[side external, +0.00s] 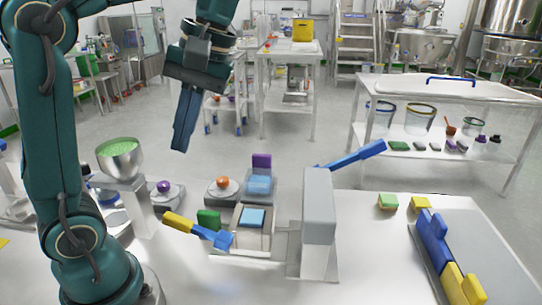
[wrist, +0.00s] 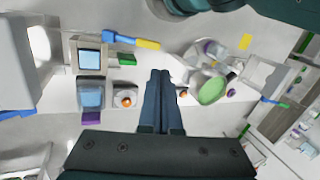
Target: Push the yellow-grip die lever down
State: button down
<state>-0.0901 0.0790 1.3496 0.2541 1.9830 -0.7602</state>
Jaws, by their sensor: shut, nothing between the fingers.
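The die lever has a yellow grip (side external: 180,222) and a blue shaft (side external: 217,238). It sits at the front left of a small press with a light-blue square (side external: 252,217), and the shaft slopes slightly down to the right. In the wrist view the yellow grip (wrist: 147,43) lies just beyond my fingertips and slightly left, with clear space between. My gripper (side external: 180,148) is shut and empty, with its dark fingers pointing down, well above the lever and touching nothing. It also shows in the wrist view (wrist: 160,73).
A grey post (side external: 318,215) with a raised blue lever (side external: 352,156) stands right of the press. A hopper of green granules (side external: 118,152) stands left. A green block (side external: 208,219) is close behind the lever. A purple block (side external: 261,160) stands at the back.

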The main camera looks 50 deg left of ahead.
jog(key=w+d+m, duration=0.1)
jog(key=w+d, duration=0.1)
send_near(174, 215)
jog(key=shift+m+y, duration=0.3)
jog(key=shift+y, duration=0.1)
jog(key=x, duration=0.2)
jog(key=d+x, duration=0.1)
jog(key=x, duration=0.3)
jog(key=shift+w+d+f, duration=0.1)
jog(key=shift+w+f, duration=0.1)
jog(key=shift+f, duration=0.45)
jog(key=shift+s+a+f+t+h, duration=0.45)
jog(key=shift+f+t+h, duration=0.15)
jog(key=shift+t, duration=0.1)
jog(key=shift+s+a+f, duration=0.2)
jog(key=shift+f, duration=0.35)
jog(key=shift+s+a+f, duration=0.2)
jog(key=shift+s+f, duration=0.05)
jog(key=shift+f, duration=0.25)
